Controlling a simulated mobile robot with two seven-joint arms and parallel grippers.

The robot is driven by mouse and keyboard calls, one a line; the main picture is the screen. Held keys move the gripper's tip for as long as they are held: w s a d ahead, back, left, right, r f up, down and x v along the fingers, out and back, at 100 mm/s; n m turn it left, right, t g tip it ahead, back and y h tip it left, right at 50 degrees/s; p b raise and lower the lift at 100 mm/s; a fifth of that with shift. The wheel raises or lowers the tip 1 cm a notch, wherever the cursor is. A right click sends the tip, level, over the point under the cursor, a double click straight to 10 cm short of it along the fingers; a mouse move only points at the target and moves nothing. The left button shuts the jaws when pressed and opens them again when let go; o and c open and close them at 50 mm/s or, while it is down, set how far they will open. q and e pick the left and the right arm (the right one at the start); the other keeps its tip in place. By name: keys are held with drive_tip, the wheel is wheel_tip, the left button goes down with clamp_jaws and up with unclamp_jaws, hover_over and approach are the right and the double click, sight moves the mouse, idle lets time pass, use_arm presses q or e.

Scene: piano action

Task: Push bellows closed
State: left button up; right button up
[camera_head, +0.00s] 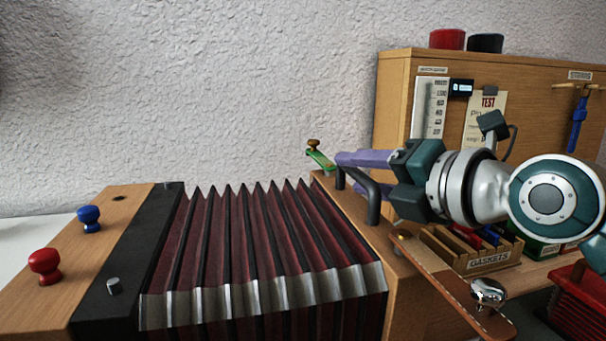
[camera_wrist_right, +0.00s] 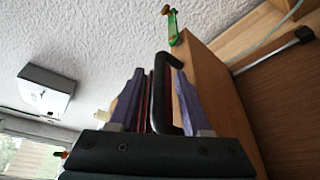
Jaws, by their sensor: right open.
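The bellows (camera_head: 255,245) has dark red pleats with silver corner strips and is stretched out between two wooden ends. The left end (camera_head: 40,300) carries a black band. The right end (camera_head: 395,290) carries a black handle (camera_head: 373,205). My right gripper (camera_head: 347,172), with purple fingers, is at this handle from the right. In the right wrist view the open fingers (camera_wrist_right: 160,78) stand on either side of the handle (camera_wrist_right: 160,110), with gaps visible. Whether either finger touches it I cannot tell. My left gripper is in neither view.
A blue knob (camera_head: 89,218) and a red knob (camera_head: 45,265) stand on the left end. A green lever (camera_head: 320,159) sits atop the right end. A brown strap (camera_head: 450,285), a gaskets box (camera_head: 478,250) and a wooden tool board (camera_head: 397,100) are at right.

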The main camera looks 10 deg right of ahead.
drive_tip(key=shift+w+a+f, duration=0.15)
drive_tip(key=shift+w+a, duration=0.1)
drive_tip(key=shift+w, duration=0.4)
drive_tip(key=shift+c, duration=0.3)
clamp_jaws()
idle(0.7)
